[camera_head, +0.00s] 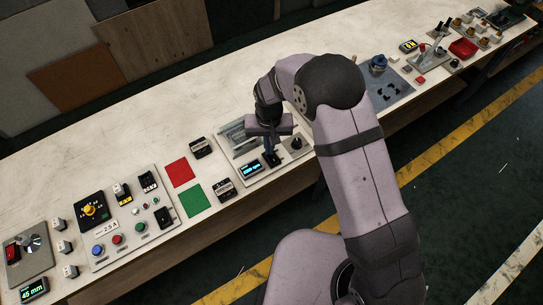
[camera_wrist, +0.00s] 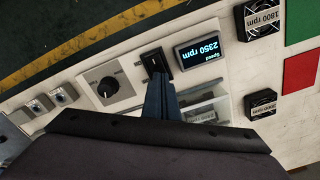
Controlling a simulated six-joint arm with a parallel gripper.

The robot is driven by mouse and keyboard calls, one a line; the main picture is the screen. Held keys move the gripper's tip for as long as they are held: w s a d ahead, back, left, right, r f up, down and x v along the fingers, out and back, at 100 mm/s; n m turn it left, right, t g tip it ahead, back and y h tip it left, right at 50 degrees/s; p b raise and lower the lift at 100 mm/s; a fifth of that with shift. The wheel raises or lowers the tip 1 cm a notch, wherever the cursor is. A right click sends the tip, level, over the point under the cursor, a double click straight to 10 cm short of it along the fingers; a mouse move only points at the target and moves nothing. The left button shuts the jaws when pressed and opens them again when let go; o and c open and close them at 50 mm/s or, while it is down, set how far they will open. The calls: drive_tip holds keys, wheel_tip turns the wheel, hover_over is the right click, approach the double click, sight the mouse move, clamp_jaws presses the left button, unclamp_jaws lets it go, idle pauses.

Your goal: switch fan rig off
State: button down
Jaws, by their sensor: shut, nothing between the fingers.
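The fan rig's pale panel (camera_head: 262,179) lies on the bench under my gripper. Its Speed display (camera_head: 251,169) reads 2350 rpm in the wrist view (camera_wrist: 201,54). Beside the display is a black rocker switch (camera_wrist: 155,61); a mark shows on its face, but which side is pressed I cannot tell. A dark round knob (camera_wrist: 108,87) sits on the switch's other side and shows in the head view (camera_head: 296,143). My gripper (camera_wrist: 156,82) is shut and empty, pointing down with its fingertips right at the switch. Whether they touch it I cannot tell. The fingers hide part of the panel behind.
Black blocks stand beside the rig, one labelled 1800 rpm (camera_wrist: 258,18). A red square (camera_head: 180,172) and green square (camera_head: 194,200) lie left of it. A panel with buttons (camera_head: 130,220) is farther left. The bench behind the rig (camera_head: 190,100) is mostly clear.

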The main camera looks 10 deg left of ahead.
drive_tip(key=shift+f+b, duration=0.3)
drive_tip(key=shift+f, duration=0.2)
drive_tip(key=shift+r, duration=0.1)
wheel_tip(320, 180, up, 7)
drive_tip(key=p, duration=0.5)
idle(0.6)
idle(0.5)
drive_tip(key=s+d+n+g+h, duration=0.2)
drive_tip(key=s+d+n+g, duration=0.15)
drive_tip(key=s+d, duration=0.9)
drive_tip(key=s+d+r+m+y, duration=0.1)
drive_tip(key=s+d+r+m, duration=0.2)
drive_tip(key=s+d+r, duration=0.5)
drive_tip(key=w+d+r+m+t+y, duration=0.1)
drive_tip(key=w+d+r+m+t, duration=0.2)
drive_tip(key=w+d+r, duration=0.2)
drive_tip(key=shift+w+d, duration=0.2)
drive_tip(key=shift+d, duration=0.55)
